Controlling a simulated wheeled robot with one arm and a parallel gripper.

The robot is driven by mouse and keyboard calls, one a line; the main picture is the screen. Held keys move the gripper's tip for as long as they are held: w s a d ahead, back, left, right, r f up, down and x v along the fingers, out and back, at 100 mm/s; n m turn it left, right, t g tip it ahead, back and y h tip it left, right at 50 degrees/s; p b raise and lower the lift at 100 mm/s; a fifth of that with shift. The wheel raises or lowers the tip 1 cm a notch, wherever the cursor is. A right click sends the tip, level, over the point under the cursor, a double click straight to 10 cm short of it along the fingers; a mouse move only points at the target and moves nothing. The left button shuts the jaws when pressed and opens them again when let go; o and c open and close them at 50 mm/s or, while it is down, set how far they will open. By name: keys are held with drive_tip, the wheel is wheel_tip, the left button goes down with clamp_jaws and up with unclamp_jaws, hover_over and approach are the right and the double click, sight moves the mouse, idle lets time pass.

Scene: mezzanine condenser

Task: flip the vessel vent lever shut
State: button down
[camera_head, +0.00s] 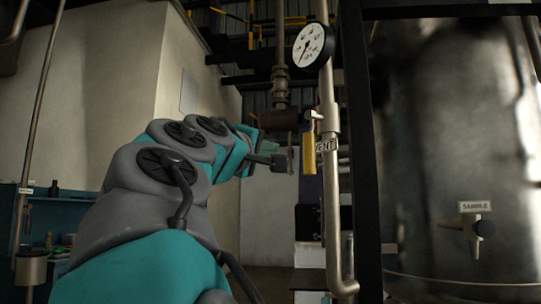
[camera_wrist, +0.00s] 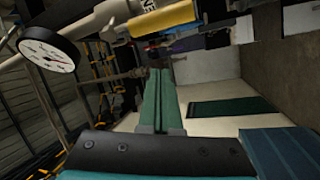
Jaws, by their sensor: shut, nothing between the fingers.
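The vessel vent lever (camera_head: 308,150) is a yellow handle hanging down beside the grey vertical pipe, from a pivot near a valve body. A VENT tag (camera_head: 326,145) is on the pipe to its right. In the wrist view the yellow lever (camera_wrist: 162,18) shows at the top, above and apart from my fingertips. My gripper (camera_head: 289,159) is just left of the lever in the head view; whether it touches is unclear there. In the wrist view my gripper's teal fingers (camera_wrist: 160,76) are together with nothing between them.
A round pressure gauge (camera_head: 312,46) sits on the pipe above the lever; it also shows in the wrist view (camera_wrist: 47,50). A large metal vessel (camera_head: 450,150) with a SAMPLE tap (camera_head: 475,229) stands at right. A dark vertical post (camera_head: 361,150) stands between pipe and vessel.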

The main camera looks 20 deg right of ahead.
drive_tip(key=shift+r+v, duration=0.15)
drive_tip(key=shift+v, duration=0.55)
drive_tip(key=shift+r+v, duration=0.15)
drive_tip(key=shift+v, duration=0.55)
